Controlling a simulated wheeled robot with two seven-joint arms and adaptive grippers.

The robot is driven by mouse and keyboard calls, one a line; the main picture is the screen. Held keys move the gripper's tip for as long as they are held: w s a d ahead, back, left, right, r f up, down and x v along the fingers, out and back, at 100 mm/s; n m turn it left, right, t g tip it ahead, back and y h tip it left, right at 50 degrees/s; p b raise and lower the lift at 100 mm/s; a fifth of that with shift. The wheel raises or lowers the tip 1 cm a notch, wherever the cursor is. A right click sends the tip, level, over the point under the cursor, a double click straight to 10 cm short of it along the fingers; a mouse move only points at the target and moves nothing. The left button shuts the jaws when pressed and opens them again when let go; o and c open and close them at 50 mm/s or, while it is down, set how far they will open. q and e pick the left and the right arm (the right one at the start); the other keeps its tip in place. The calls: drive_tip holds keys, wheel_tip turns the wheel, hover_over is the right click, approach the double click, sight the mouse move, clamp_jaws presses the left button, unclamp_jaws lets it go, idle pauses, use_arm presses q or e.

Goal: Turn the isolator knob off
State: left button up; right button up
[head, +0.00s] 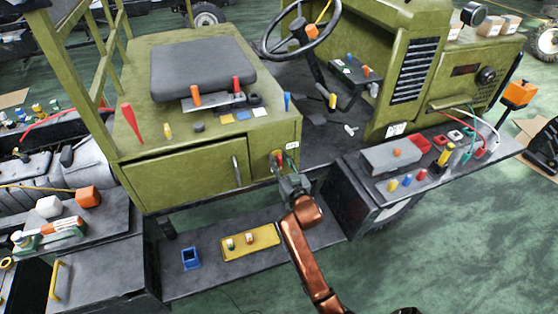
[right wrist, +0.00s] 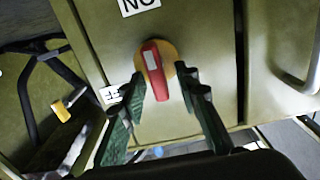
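The isolator knob (right wrist: 155,77) is a red handle with a white mark on a yellow disc, fixed to the green panel under the seat. In the head view the knob (head: 279,158) shows just beyond my right gripper (head: 287,177). In the right wrist view the dark fingers of my right gripper (right wrist: 160,82) are open, one on each side of the red handle. A gap shows between the handle and each finger, and I see no contact. The handle points down, slightly tilted, in the wrist view. My left gripper is not in view.
A white label (head: 292,146) sits by the knob. A panel handle (head: 237,170) is to its left. The step (head: 200,280) below holds a yellow tray (head: 264,237) and a blue box (head: 190,259). A side shelf (head: 480,140) with small parts is at right.

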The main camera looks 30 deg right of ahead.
drive_tip(key=shift+c, duration=0.7)
clamp_jaws()
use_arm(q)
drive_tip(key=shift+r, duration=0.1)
